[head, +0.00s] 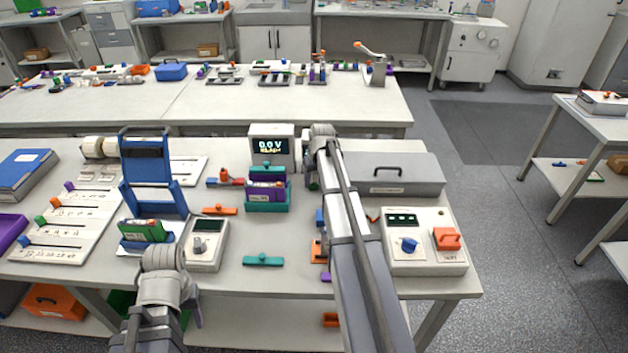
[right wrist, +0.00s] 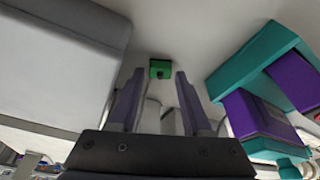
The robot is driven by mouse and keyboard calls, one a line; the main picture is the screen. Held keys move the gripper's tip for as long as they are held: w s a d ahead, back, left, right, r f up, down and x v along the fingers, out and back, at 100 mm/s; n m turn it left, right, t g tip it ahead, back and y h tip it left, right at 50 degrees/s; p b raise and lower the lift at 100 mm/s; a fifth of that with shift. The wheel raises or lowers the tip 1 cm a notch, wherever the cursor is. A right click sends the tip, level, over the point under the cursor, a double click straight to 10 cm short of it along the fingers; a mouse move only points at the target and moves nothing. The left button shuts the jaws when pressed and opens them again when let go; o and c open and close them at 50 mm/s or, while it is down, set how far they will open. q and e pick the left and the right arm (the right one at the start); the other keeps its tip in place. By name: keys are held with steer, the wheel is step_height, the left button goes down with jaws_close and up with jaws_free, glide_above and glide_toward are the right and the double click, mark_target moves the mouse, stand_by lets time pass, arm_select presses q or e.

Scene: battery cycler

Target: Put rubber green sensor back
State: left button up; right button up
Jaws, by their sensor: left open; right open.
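A small green block with a dark spot, which looks like the green sensor (right wrist: 161,69), lies on a pale surface in the right wrist view. My right gripper (right wrist: 158,80) is open, with the block in line between and just beyond its two fingertips. No contact shows. In the head view my right arm reaches over the bench beside the display unit (head: 272,147), and its gripper is mostly hidden; I cannot make out the green block there. My left arm stands at the bench's front left; its gripper (head: 196,308) shows only in part, with fingertips unclear.
A teal holder with a purple block (right wrist: 250,112) stands close right of my right gripper. A large pale grey box (right wrist: 55,65) is close on its left. A grey case (head: 395,180) and a control box (head: 425,256) stand right of my arm. A blue stand (head: 149,185) stands left.

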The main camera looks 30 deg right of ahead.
steer(key=p+v, duration=1)
steer(key=v, duration=0.1)
steer(key=s+a+n+g, duration=0.1)
steer(key=s+a, duration=0.3)
steer(key=a, duration=0.6)
steer(key=s+a+n+g, duration=0.1)
steer(key=s+a+n, duration=0.15)
steer(key=a, duration=0.75)
steer(key=s+a+n+g, duration=0.1)
steer(key=s+a+n, duration=0.1)
steer(key=s+a, duration=1.4)
steer(key=shift+s+a+f+h, duration=0.25)
steer(key=shift+s+f+h, duration=0.05)
steer(key=shift+s, duration=0.4)
